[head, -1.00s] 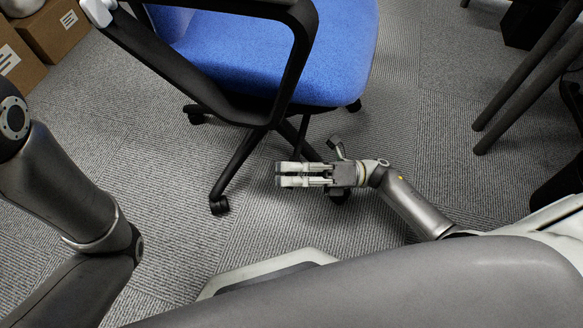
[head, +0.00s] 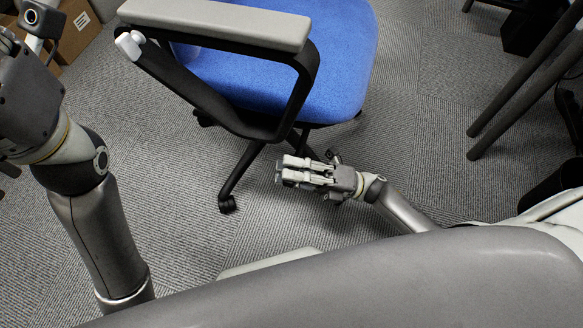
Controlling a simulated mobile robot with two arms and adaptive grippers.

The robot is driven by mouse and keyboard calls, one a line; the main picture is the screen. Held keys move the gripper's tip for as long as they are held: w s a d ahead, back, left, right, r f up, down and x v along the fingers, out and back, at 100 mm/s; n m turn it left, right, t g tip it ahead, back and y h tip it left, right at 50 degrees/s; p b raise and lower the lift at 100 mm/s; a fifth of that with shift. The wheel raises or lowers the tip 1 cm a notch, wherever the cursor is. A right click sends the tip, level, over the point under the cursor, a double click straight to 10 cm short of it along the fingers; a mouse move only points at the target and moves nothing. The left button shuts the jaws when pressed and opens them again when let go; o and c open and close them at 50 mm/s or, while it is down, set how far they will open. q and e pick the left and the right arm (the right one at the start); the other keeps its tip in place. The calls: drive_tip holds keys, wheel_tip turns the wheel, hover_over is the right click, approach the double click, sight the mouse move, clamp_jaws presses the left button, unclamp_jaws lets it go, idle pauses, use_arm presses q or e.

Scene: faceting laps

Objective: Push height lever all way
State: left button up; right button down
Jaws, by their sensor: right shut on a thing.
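The office chair has a blue seat (head: 335,75) and a grey armrest (head: 215,24). A thin dark bar, which looks like the height lever (head: 302,141), comes out from under the seat's near edge. It runs down to the fingers of my right gripper (head: 291,170). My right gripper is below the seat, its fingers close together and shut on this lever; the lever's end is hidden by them. My left gripper's body (head: 28,95) is at the left edge; its fingers are cut off or unclear.
A chair leg with a black caster (head: 227,204) stands left of my right gripper. Cardboard boxes (head: 80,27) are at the upper left. Dark table legs (head: 525,85) stand at the right. Grey carpet (head: 430,150) between chair and table legs is clear.

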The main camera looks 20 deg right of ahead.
drive_tip(key=c, duration=1.3)
unclamp_jaws()
drive_tip(key=shift+d, duration=0.1)
drive_tip(key=v, duration=1.2)
